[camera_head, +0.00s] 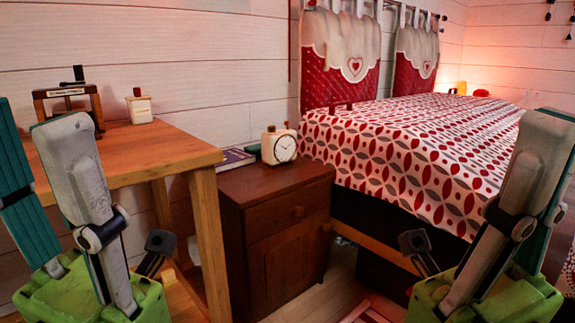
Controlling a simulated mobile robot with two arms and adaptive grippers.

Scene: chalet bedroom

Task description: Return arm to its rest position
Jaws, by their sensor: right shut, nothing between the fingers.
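My two arms stand in the foreground, each with grey links and a green block low in the picture. The dark end of my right gripper (415,246) shows left of the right arm, in front of the bed's lower side. The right gripper is shut with nothing in it. A similar dark end of my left gripper (159,246) shows right of the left arm, in front of the wooden table's legs. Its fingers are mostly hidden, so I cannot tell whether it is open.
A wooden table (165,155) stands at left, holding a small white box (139,108). A dark nightstand (285,240) bears a clock (280,147) and a book (232,159). A bed with a patterned cover (400,150) fills the right. Some floor (310,300) shows between my arms.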

